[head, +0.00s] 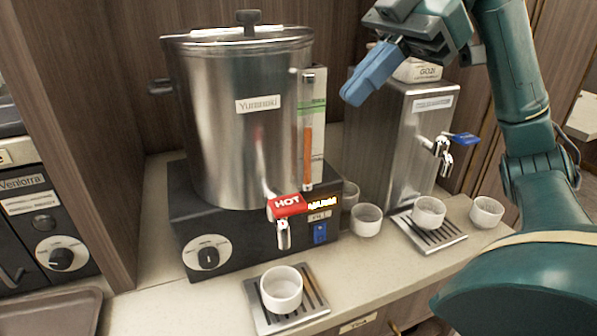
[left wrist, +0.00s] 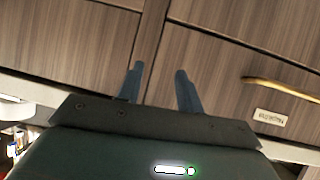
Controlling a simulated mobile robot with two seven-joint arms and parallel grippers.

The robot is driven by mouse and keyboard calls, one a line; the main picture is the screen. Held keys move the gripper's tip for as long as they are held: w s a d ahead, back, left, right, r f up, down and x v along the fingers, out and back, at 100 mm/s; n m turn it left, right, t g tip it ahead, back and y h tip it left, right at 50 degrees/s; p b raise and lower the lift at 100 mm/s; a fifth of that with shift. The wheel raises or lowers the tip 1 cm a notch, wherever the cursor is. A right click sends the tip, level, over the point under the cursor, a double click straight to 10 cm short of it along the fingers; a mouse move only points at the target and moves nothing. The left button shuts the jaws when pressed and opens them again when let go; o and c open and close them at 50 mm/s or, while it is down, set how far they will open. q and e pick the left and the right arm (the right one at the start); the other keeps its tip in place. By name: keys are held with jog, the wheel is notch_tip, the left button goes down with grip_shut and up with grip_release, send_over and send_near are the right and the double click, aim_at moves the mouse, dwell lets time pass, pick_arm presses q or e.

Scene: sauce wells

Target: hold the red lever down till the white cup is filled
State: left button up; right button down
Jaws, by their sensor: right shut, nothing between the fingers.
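The red lever (head: 286,206), marked HOT, sits on the tap at the front of the steel urn (head: 238,125). A white cup (head: 281,289) stands upright on the drip tray (head: 262,319) below that tap. I cannot tell how full it is, and no stream shows at the spout. My right gripper (head: 352,95) is raised in front of the second dispenser, up and right of the red lever and apart from it. Its blue fingers are shut and empty. My left gripper (left wrist: 160,85) shows only in the left wrist view, its fingers apart with nothing between them, facing wooden cabinet fronts.
A second steel dispenser (head: 405,140) with a blue lever (head: 464,139) stands at the right. A white cup (head: 429,211) is on its drip tray (head: 447,242). Other white cups stand on the counter nearby. A black machine (head: 45,225) is at the left. The counter front between the trays is clear.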

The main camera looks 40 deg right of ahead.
jog(key=b, duration=0.1)
send_over(280, 204)
jog(key=d, duration=0.3)
jog(key=f, duration=0.7)
jog(key=shift+s+a+f, duration=0.15)
jog(key=shift+s+f, duration=0.1)
jog(key=shift+s, duration=0.15)
notch_tip(280, 204, down, 3)
jog(key=shift+r+b, duration=0.2)
jog(key=shift+b, duration=0.45)
jog(key=shift+f, duration=0.5)
pick_arm(q)
jog(key=shift+w+d+f+n, duration=0.1)
jog(key=shift+w+f+n, duration=0.25)
jog(key=shift+f, duration=0.15)
